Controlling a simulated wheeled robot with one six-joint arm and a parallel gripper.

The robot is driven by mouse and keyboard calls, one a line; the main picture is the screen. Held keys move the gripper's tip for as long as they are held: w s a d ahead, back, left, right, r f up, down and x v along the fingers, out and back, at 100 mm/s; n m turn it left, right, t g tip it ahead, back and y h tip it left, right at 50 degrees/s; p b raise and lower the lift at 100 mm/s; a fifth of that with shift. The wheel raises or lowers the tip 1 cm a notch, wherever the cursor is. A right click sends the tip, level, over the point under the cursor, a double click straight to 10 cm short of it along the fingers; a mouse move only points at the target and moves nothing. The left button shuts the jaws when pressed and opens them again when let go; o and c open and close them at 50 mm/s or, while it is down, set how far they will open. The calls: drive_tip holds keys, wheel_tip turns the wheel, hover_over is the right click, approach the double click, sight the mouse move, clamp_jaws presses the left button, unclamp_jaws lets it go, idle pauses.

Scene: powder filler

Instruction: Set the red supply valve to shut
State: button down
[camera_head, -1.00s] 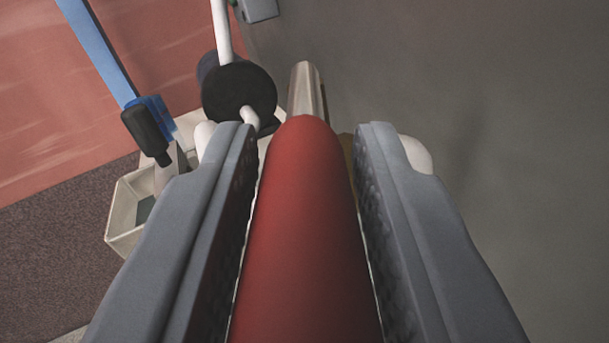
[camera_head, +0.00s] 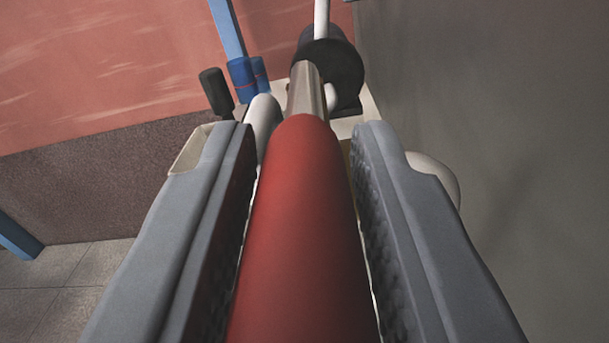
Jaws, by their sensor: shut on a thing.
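The red supply valve's handle (camera_head: 300,220) fills the lower middle of the view, between the two grey fingers of my gripper (camera_head: 300,150). My gripper is shut on the red handle, one finger along each side. A bare metal rod (camera_head: 305,92) runs from the handle's far end away from me. The valve's body and the rod's far end are mostly hidden behind the handle, the fingers and a black round part.
A black round part (camera_head: 335,75) with a white pipe stands just beyond the rod. A blue pipe (camera_head: 228,32) with a dark-handled fitting (camera_head: 216,92) is at the upper left. A grey wall (camera_head: 500,130) fills the right. Tiled floor (camera_head: 60,290) shows at lower left.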

drive_tip(key=shift+r, duration=0.2)
drive_tip(key=c, duration=1.1)
unclamp_jaws()
drive_tip(key=shift+d+f, duration=0.1)
